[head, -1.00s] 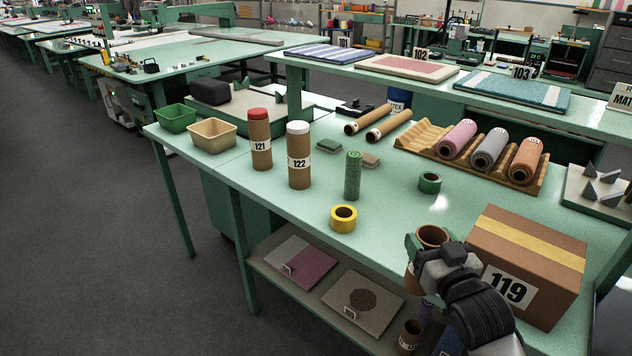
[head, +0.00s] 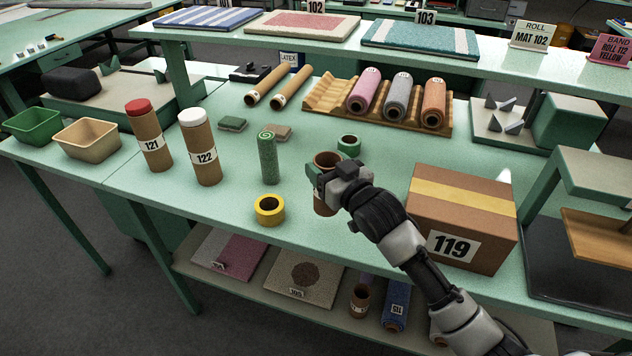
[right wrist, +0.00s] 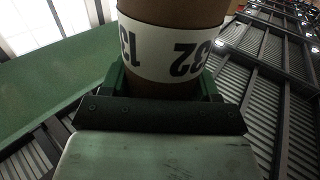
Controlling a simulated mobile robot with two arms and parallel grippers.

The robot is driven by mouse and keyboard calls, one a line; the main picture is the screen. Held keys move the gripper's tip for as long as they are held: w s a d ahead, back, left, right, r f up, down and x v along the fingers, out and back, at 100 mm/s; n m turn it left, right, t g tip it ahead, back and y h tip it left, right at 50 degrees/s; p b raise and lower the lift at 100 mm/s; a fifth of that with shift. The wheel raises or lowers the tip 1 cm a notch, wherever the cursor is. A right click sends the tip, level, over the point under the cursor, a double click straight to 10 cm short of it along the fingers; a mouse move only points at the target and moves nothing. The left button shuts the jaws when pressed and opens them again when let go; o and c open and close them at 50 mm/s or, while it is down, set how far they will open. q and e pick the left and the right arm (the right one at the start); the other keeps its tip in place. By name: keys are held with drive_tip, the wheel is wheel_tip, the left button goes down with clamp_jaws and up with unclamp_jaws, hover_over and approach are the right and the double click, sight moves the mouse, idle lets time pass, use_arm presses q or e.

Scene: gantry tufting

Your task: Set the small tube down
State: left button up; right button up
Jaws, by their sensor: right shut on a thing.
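A small brown cardboard tube (head: 324,205) with an open top is upright in the head view. My right gripper (head: 328,180) is shut on it. The gripper hides part of its side. I cannot tell whether its lower end touches the green table (head: 235,238). In the right wrist view, the tube (right wrist: 172,12) stands between the green fingers of the right gripper (right wrist: 165,85). Its white label shows upside-down digits that look like 132. My left gripper is not in view.
A box marked 119 (head: 463,215) stands to the right. A yellow tape roll (head: 269,209), a green rolled mat (head: 268,160) and a green tape roll (head: 349,146) stand near the tube. Capped tubes 121 (head: 149,135) and 122 (head: 201,150) stand left. The front table edge drops to a shelf.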

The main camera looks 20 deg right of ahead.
drive_tip(key=shift+w+a+f, duration=0.1)
drive_tip(key=shift+f, duration=0.6)
drive_tip(key=shift+w+f, duration=0.15)
drive_tip(key=shift+f, duration=0.2)
wheel_tip(320, 180, down, 3)
drive_tip(key=shift+f, duration=0.3)
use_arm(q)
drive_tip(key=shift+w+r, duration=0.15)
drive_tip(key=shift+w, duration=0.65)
use_arm(e)
drive_tip(key=o, duration=0.9)
drive_tip(key=shift+f, duration=0.1)
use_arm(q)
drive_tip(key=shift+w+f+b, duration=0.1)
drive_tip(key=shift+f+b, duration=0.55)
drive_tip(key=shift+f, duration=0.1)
use_arm(e)
drive_tip(key=v, duration=1.2)
